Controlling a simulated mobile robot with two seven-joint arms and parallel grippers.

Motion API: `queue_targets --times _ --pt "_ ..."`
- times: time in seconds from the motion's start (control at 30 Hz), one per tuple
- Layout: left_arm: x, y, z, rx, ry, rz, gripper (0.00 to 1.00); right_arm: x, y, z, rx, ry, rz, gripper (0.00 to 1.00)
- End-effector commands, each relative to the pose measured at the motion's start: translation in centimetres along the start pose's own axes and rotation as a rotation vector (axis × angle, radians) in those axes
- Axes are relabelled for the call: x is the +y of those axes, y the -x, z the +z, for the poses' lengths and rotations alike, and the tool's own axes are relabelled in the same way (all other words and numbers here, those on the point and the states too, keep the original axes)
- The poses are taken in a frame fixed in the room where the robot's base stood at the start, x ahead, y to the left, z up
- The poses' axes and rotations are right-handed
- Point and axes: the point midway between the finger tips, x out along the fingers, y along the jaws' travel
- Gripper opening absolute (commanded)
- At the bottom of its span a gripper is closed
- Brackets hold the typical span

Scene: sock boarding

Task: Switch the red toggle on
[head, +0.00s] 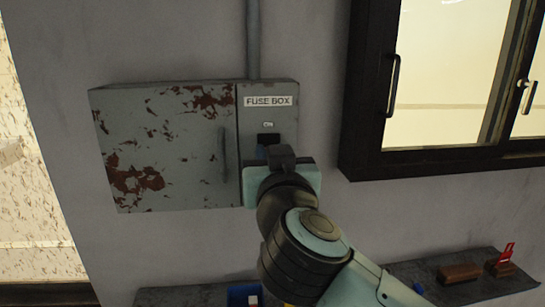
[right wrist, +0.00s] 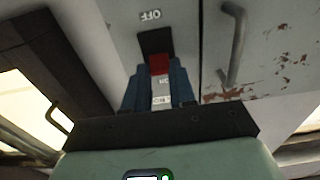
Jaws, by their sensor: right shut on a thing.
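The fuse box (head: 180,150) is a grey wall cabinet with rust patches and a "FUSE BOX" label. Its right-hand panel has a dark switch slot (head: 268,139) with a small label above it. The red toggle (right wrist: 159,64) shows in the right wrist view, at the end of the slot away from the "OFF" lettering, which appears upside down. My right gripper (head: 264,153) is at the panel, its blue fingers (right wrist: 158,88) shut on the toggle from both sides. In the head view the gripper hides the toggle. My left gripper is not in view.
A dark-framed window (head: 450,80) is to the right of the box. A grey conduit (head: 253,40) runs up from its top. Below, a dark shelf (head: 440,285) holds a brown block (head: 460,273) and a red-topped item (head: 503,258). A blue container (head: 240,295) is at the bottom.

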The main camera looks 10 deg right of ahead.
Motion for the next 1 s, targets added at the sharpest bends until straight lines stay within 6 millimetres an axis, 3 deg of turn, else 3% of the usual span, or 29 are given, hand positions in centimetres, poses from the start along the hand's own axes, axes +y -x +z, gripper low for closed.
queue_targets --times 0.4,1.0 --pt "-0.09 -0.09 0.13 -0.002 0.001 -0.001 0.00 -0.02 -0.26 -1.02 -0.203 -0.001 0.000 0.00" --pt "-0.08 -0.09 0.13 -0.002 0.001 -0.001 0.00 0.02 -0.33 -1.10 -0.247 0.001 0.002 0.00"
